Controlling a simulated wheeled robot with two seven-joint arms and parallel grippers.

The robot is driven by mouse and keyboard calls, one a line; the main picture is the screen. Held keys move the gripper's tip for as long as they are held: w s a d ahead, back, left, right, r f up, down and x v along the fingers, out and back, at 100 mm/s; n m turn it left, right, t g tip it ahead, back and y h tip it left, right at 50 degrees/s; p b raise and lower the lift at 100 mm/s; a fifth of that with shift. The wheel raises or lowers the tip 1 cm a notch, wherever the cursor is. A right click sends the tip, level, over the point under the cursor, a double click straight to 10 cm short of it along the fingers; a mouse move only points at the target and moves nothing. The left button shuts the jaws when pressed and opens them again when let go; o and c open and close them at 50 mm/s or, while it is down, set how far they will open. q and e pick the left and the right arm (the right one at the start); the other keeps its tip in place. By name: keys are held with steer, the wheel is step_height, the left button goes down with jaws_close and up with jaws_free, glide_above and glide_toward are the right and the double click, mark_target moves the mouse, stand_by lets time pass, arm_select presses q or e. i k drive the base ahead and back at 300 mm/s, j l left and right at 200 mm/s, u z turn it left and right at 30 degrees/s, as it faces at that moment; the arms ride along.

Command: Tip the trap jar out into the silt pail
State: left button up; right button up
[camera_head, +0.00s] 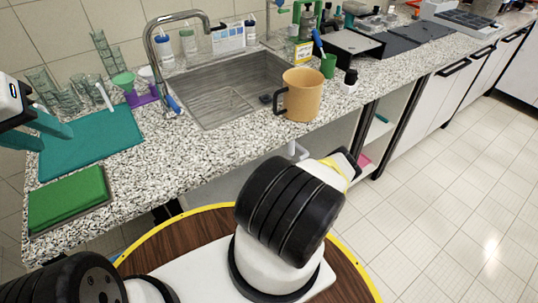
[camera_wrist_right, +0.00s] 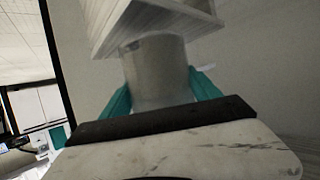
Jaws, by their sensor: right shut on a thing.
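In the right wrist view, my right gripper (camera_wrist_right: 160,93) is shut on a grey, see-through cylinder, which I take for the trap jar (camera_wrist_right: 156,65). Its teal fingers sit on both sides of the jar. The jar's top lies close under a pale, box-like thing; I cannot tell if they touch. In the head view my right arm hides this gripper and the jar. A tan vessel with a dark handle, likely the silt pail (camera_head: 303,97), stands upright on the counter's front edge, right of the sink. My left gripper (camera_head: 50,138) is open and empty above the teal mat.
The steel sink (camera_head: 225,92) with its tap (camera_head: 155,45) is in the middle of the speckled counter (camera_head: 190,145). Glassware (camera_head: 92,85) and a green pad (camera_head: 68,198) are at left.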

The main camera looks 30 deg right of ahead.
mark_target(302, 89)
steer(key=k+j, duration=0.3)
steer(key=j, duration=0.2)
steer(key=k+l, duration=0.2)
steer(key=l, duration=0.15)
steer(key=k+l, duration=0.25)
steer(key=l, duration=0.15)
steer(key=k+l, duration=0.2)
steer(key=l, duration=0.15)
